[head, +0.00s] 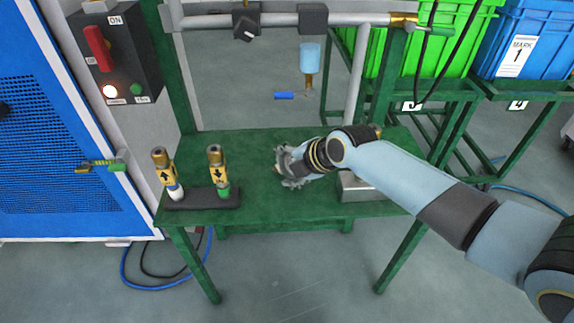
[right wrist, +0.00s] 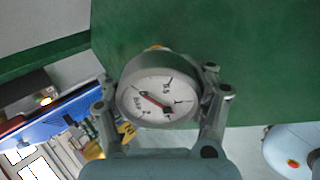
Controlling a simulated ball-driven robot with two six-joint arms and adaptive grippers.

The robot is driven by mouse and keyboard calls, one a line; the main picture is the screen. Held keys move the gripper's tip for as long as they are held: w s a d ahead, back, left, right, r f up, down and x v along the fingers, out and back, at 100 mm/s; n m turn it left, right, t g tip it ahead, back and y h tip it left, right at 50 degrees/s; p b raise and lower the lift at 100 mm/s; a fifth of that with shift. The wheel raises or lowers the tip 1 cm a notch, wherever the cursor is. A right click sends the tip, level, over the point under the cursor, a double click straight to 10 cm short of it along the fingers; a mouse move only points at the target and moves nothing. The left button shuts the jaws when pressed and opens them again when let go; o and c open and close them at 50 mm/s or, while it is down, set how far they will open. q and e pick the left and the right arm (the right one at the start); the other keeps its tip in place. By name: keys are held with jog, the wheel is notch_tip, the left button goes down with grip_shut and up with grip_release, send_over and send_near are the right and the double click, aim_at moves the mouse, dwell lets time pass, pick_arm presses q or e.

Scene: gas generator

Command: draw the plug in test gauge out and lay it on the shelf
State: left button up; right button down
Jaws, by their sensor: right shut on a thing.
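The plug-in test gauge (right wrist: 158,97) fills the middle of the right wrist view, a round grey case with a white dial and a dark red needle. My right gripper (right wrist: 165,90) is shut on it, one finger on each side of the case. In the head view my right gripper (head: 289,168) is over the green shelf (head: 250,150); the gauge is mostly hidden there by the fingers. A small brass piece shows just beyond the case in the wrist view. I cannot tell whether the gauge touches the shelf. My left gripper is not in view.
Two brass couplings with arrow labels, one white-ended (head: 163,172) and one green-ended (head: 217,170), stand on a black base (head: 203,198) at the shelf's left. A grey metal block (head: 358,189) is at the right, partly behind my arm. A blue-bowled unit (head: 309,58) hangs above.

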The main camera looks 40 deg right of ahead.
jog(key=shift+c, duration=0.7)
grip_release()
notch_tip(320, 180, up, 10)
jog(key=shift+f, duration=0.1)
dwell(0.6)
